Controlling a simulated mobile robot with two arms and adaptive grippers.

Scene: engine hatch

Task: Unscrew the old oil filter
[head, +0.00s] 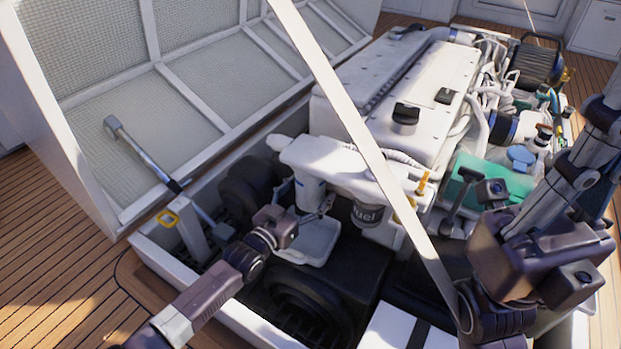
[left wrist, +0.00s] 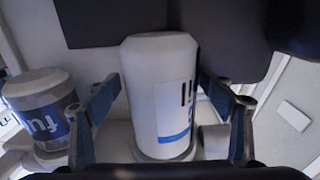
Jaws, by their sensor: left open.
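The oil filter, a white cylinder with a blue stripe (head: 309,193), hangs under a white housing on the near end of the engine. My left gripper (head: 310,213) is at the filter's lower part. In the left wrist view the filter (left wrist: 160,95) stands between the two spread fingers of my left gripper (left wrist: 165,110). Gaps show on both sides, so the gripper is open around it. A white tray (head: 318,243) lies below the filter. My right arm is at the right of the head view; its fingers cannot be made out.
A fuel filter (head: 367,214) hangs close right of the oil filter and shows in the left wrist view (left wrist: 42,118). The raised hatch (head: 190,110) stands at left. A long pale strut (head: 350,130) crosses the head view. Dark machinery (head: 315,300) sits below.

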